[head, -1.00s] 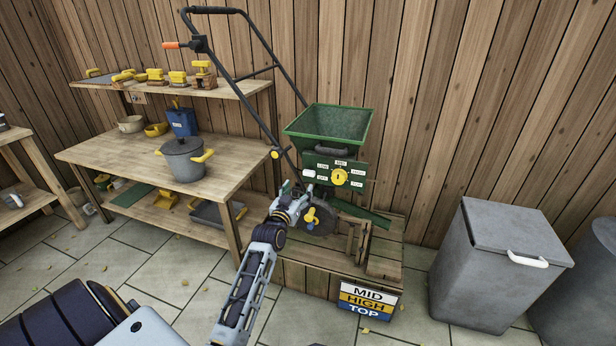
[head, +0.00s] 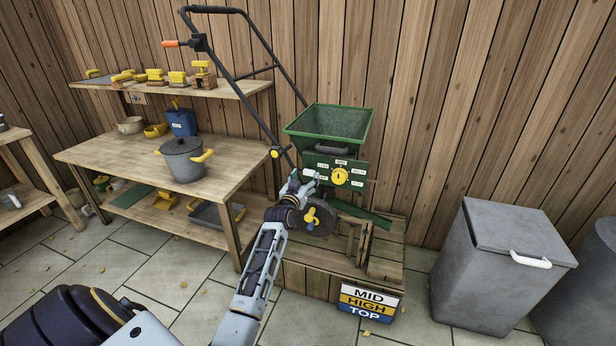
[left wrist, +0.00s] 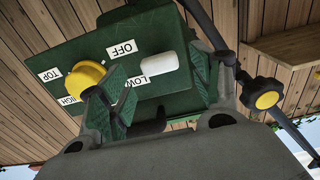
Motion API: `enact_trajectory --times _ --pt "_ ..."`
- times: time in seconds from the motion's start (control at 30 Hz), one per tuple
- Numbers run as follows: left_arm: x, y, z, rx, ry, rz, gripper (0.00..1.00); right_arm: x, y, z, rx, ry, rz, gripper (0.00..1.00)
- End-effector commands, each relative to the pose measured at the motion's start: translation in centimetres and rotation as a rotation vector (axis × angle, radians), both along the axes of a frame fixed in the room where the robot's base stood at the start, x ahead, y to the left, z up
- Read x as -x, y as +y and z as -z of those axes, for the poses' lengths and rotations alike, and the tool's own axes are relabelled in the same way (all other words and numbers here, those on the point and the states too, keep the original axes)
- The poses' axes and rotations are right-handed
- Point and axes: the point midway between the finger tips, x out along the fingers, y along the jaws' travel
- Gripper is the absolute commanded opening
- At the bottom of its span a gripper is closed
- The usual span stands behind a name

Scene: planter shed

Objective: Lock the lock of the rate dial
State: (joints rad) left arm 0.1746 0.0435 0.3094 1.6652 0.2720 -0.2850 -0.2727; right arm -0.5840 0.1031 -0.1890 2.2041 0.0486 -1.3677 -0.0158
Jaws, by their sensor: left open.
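The green control panel (head: 349,166) of the spreader carries a yellow rate dial (head: 340,176) with white labels around it. In the left wrist view the yellow dial (left wrist: 84,77) sits left, among labels OFF, LOW, TOP and HIGH. A short white cylindrical handle (left wrist: 155,62) sticks out beside the LOW label; it also shows at the panel's left side in the head view (head: 309,173). My left gripper (left wrist: 170,88) is open, its fingers on either side of the white handle in the wrist picture; contact cannot be told. The left finger partly covers the dial and LOW label. My right gripper is out of view.
The green hopper (head: 330,125) is above the panel, and the spreader's black push handle (head: 245,75) rises at left. The spreader stands on a wooden platform (head: 385,268) with a MID/HIGH/TOP sign (head: 369,301). A workbench (head: 115,160) stands left, a grey bin (head: 490,265) right.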

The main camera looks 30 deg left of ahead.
Motion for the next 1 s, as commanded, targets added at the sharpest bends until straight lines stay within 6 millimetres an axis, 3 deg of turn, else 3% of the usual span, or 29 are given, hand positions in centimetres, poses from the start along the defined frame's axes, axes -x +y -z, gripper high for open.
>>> enact_trajectory --times 0.4,0.9,1.0 --pt "-2.8 0.7 0.0 -0.001 -0.001 0.0 0.64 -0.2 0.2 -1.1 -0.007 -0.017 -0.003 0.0" --pt "-3.4 0.8 0.0 -0.001 0.0 0.0 0.64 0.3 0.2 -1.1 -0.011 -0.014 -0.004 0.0" --pt "-3.4 0.8 0.0 -0.001 0.0 0.0 0.53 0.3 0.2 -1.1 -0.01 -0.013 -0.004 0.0"
